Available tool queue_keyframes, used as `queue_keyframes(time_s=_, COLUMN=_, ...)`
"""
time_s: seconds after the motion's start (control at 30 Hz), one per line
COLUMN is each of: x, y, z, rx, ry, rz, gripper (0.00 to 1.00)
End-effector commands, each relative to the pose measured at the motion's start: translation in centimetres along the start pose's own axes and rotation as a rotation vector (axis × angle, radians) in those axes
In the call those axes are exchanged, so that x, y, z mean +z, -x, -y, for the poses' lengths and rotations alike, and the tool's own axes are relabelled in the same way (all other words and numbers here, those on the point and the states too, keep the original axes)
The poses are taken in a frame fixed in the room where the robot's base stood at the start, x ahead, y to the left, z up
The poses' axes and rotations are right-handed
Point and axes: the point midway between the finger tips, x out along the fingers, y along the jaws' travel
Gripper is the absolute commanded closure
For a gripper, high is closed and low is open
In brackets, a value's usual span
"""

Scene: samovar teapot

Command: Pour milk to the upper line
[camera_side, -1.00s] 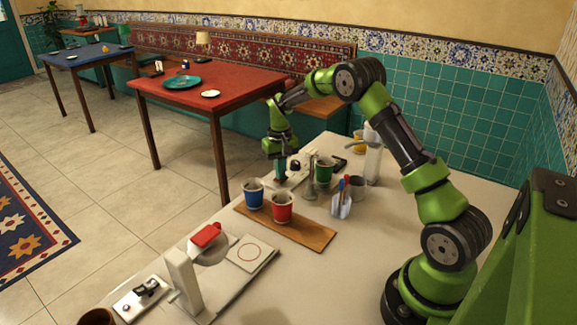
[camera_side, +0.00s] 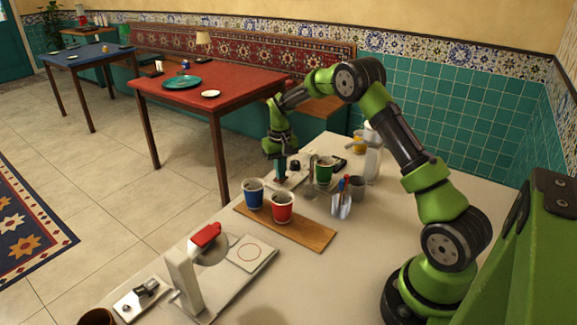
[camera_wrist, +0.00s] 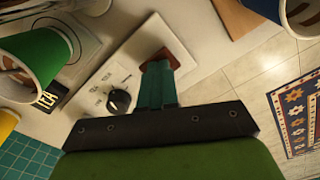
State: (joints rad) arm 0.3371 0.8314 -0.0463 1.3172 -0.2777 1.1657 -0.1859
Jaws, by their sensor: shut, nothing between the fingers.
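My gripper (camera_side: 280,172) is shut and empty, pointing down at the far end of the counter. In the wrist view its teal fingers (camera_wrist: 158,85) end over a small red-brown square piece (camera_wrist: 160,62) on a white panel (camera_wrist: 125,70) with a black dial knob (camera_wrist: 118,100). They seem to touch it, but I cannot be sure. The green cup (camera_side: 324,173) stands right of the panel. The blue cup (camera_side: 253,196) and red cup (camera_side: 282,207) stand upright on a wooden board (camera_side: 312,238). I cannot identify the milk or an upper line.
A white stand with a red top piece (camera_side: 206,235) is at the front left, beside a plate marked with a circle (camera_side: 250,252). A holder with utensils (camera_side: 342,203) and a grey cup (camera_side: 357,187) stand right of the board. The counter's right side is clear.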

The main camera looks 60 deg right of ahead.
Motion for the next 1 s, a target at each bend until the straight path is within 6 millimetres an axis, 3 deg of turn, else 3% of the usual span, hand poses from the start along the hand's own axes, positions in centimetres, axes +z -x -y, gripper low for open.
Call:
queue_keyframes(time_s=0.57, x=0.1, y=0.0, z=0.0, rx=0.0, ry=0.0, rz=0.002, gripper=1.0)
queue_keyframes(time_s=1.0, x=0.0, y=4.5, z=0.0, rx=0.0, ry=0.001, rz=-0.002, gripper=1.0)
